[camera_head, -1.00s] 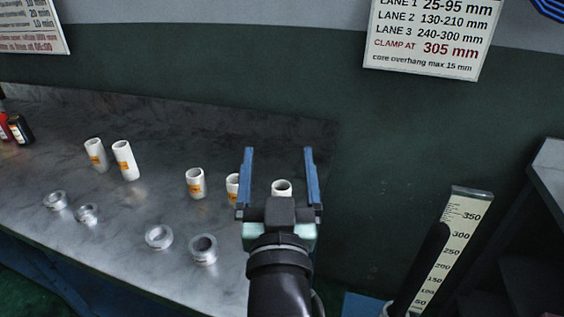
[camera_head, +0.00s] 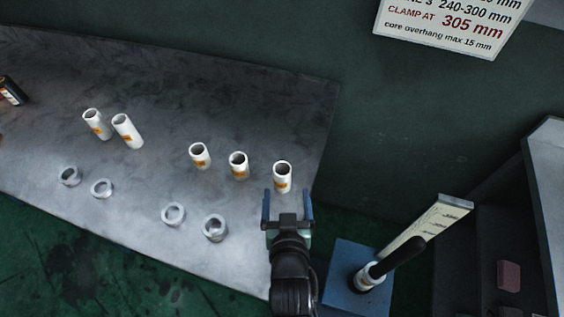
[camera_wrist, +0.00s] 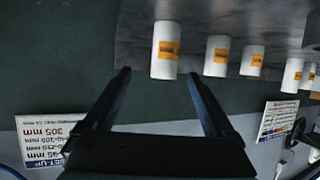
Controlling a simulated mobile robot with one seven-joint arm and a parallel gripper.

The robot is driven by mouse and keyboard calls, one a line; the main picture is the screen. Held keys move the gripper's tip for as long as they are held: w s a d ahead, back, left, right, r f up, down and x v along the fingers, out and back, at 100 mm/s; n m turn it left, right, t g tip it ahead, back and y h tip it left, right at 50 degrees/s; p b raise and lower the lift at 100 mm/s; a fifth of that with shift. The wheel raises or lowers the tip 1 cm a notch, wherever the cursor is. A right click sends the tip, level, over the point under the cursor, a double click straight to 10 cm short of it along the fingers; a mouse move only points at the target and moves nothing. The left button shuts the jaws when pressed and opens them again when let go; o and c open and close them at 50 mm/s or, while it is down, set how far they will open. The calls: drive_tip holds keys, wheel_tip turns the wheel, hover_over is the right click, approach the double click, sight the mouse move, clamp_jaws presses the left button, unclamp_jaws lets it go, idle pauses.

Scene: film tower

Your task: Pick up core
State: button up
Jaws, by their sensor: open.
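Several white cores with orange labels stand on the metal table. The nearest core (camera_head: 282,177) stands near the table's right edge, just beyond my gripper (camera_head: 288,196). In the wrist view this core (camera_wrist: 165,50) lies ahead of the open fingers of my gripper (camera_wrist: 158,82), roughly between their lines. Two more cores, a middle one (camera_head: 238,166) and a left one (camera_head: 200,156), stand in a row to its left. A farther pair, one core (camera_head: 127,131) and another (camera_head: 96,124), stands at the left. My gripper is open and empty.
Short grey rings, such as one ring (camera_head: 215,228), sit along the table's front. A graduated post (camera_head: 425,232) rises from a blue base (camera_head: 343,290) at the right. Dark shelving (camera_head: 500,240) stands farther right. The metal table (camera_head: 150,210) has bare room in front.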

sight(285, 182)
drive_tip(key=x, duration=0.6)
drive_tip(key=shift+w+a+f, duration=0.1)
drive_tip(key=shift+w+f, duration=0.05)
drive_tip(key=shift+f, duration=0.05)
drive_tip(key=shift+a+b+x, duration=0.15)
drive_tip(key=shift+b+x, duration=0.05)
drive_tip(key=shift+x, duration=1.15)
drive_tip(key=shift+a+b+x, duration=0.15)
drive_tip(key=shift+x, duration=1.15)
drive_tip(key=shift+f, duration=0.1)
clamp_jaws()
wheel_tip(285, 182, up, 10)
drive_tip(key=p, duration=0.1)
